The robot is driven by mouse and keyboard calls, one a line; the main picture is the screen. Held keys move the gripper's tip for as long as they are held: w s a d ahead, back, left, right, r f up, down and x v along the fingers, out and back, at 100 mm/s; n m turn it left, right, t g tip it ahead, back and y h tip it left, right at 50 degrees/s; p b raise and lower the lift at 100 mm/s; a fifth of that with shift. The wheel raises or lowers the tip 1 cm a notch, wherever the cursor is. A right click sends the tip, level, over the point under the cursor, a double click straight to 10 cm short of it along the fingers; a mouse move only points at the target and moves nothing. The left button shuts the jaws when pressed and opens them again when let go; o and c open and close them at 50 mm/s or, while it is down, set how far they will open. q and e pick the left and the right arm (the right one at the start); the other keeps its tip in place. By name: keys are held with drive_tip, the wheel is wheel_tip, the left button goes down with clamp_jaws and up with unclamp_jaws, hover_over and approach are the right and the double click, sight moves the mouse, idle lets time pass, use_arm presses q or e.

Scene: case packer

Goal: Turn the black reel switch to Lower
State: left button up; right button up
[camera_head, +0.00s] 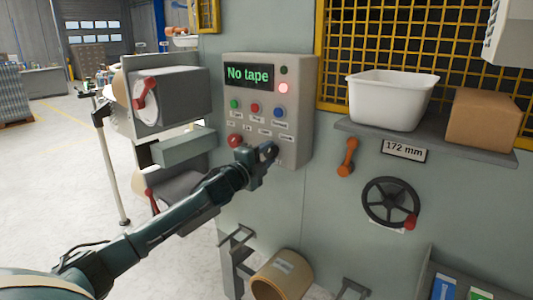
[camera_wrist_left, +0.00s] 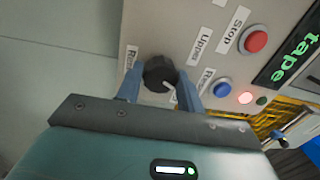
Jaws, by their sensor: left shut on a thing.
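The black reel switch (camera_wrist_left: 158,72) is a round knob on the grey control panel (camera_head: 296,125), in the panel's lower right part. A white mark shows at the knob's lower right edge. Labels beside it are partly hidden, so I cannot read the setting. My right gripper is not in view.
The panel's display (camera_head: 248,76) reads "No tape". A red button (camera_head: 235,140) and several smaller buttons are close to my left gripper. A shelf (camera_head: 350,125) with a white bin (camera_head: 388,100) and a cardboard box (camera_head: 482,118) is to the right, above a black handwheel (camera_head: 388,202).

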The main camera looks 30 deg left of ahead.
use_arm(q)
drive_tip(key=shift+m, duration=1.7)
drive_tip(key=shift+h, duration=0.4)
drive_tip(key=o, duration=1)
